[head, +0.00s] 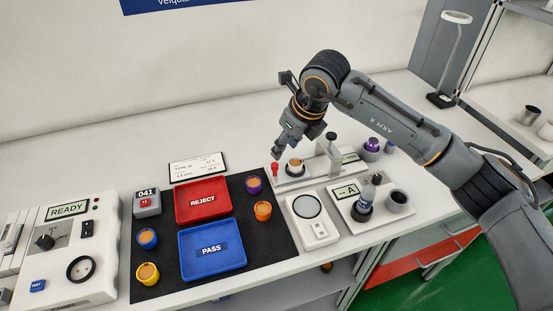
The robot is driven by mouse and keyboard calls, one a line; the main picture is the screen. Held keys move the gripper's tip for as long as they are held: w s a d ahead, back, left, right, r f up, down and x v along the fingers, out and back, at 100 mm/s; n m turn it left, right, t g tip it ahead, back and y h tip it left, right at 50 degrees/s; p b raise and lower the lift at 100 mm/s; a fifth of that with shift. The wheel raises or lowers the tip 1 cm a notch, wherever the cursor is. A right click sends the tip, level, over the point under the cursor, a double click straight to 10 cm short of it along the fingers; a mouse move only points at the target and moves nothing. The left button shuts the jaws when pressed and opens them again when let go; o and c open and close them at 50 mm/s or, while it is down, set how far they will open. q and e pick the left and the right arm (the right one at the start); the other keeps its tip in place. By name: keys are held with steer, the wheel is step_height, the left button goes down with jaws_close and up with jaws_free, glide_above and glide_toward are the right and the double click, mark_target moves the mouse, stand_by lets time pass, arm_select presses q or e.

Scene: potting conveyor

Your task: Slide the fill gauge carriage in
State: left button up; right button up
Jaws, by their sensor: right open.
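The fill gauge (310,174) is a long pale base at the back of the bench, right of the black mat. A grey upright block (332,143), which looks like its carriage, stands toward its right end. A small cup with brown fill (295,166) sits on the base toward the left. A red knob (275,168) stands at the base's left end. My right gripper (278,152) is open and empty, just above and behind the red knob and left of the cup. I cannot tell whether it touches the knob. My left gripper is out of view.
A red REJECT tray (180,215) and a blue PASS tray (187,264) lie on the mat among several coloured pots. A scale (320,234) and a station with a dark bottle (363,203) stand in front of the gauge. A purple-topped pot (372,145) is at right.

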mark_target(276, 164)
steer(key=p+x, duration=0.1)
steer(key=x, duration=0.8)
jaws_close()
steer(key=shift+d, duration=0.1)
